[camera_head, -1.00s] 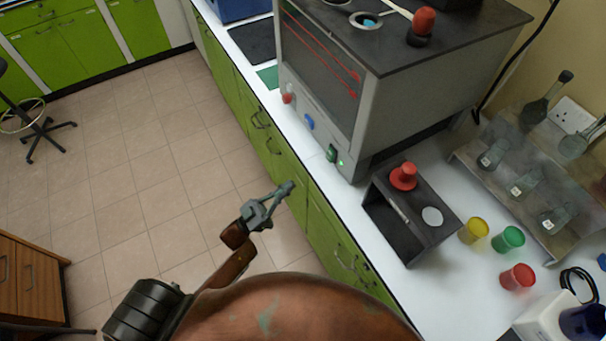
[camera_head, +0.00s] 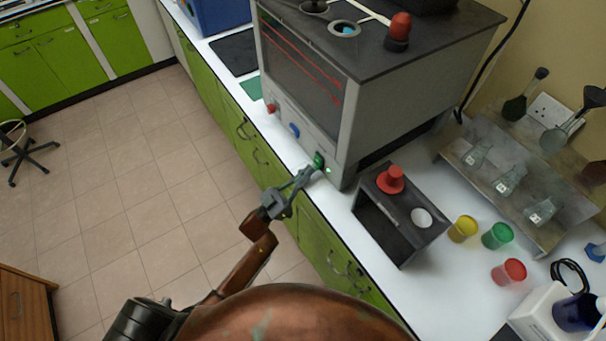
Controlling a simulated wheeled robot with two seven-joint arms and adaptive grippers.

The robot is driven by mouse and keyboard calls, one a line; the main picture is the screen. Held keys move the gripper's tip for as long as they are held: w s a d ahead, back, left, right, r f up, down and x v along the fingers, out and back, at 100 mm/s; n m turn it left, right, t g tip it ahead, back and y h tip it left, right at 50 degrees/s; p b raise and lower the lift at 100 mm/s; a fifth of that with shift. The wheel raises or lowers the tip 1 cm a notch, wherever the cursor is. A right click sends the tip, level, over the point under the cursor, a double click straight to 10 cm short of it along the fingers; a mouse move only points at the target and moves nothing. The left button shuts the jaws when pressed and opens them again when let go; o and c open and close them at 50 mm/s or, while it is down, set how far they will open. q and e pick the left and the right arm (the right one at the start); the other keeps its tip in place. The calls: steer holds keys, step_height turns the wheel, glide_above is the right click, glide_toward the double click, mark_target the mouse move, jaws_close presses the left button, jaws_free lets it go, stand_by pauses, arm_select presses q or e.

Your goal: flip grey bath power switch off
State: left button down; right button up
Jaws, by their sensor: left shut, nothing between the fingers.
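The grey bath (camera_head: 362,125) is a big box with a dark top and a dark front window, standing on the white bench. Its front has a red knob (camera_head: 271,108), a blue knob (camera_head: 294,131) and a green power switch (camera_head: 318,160) at the lower right, with a small green light beside it. My left gripper (camera_head: 309,172) is shut and empty, its fingertips at or just in front of the switch; I cannot tell whether they touch. The fingertips partly overlap the area below the switch. My right gripper is not in view.
A small black stand (camera_head: 397,222) with a red knob is close right of the bath. Yellow (camera_head: 462,229), green (camera_head: 497,235) and red (camera_head: 508,271) cups stand further right. A rack (camera_head: 520,180) holds flasks behind.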

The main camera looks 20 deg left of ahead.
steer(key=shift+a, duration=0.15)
arm_select(q)
steer(key=shift+w+d+f+b, duration=0.1)
steer(key=shift+f+b, duration=0.1)
steer(key=shift+b, duration=0.3)
steer(key=b, duration=0.1)
steer(key=f+b, duration=0.1)
steer(key=shift+w+d+t+h+b, duration=0.2)
steer(key=shift+w+t+h+b, duration=0.1)
steer(key=shift+t+h, duration=0.1)
steer(key=shift+r+p, duration=0.4)
steer(key=shift+p, duration=0.05)
steer(key=shift+s+a, duration=0.15)
steer(key=shift+s, duration=0.05)
steer(key=v, duration=1.2)
steer(key=shift+f+b, duration=0.4)
steer(key=shift+f, duration=0.15)
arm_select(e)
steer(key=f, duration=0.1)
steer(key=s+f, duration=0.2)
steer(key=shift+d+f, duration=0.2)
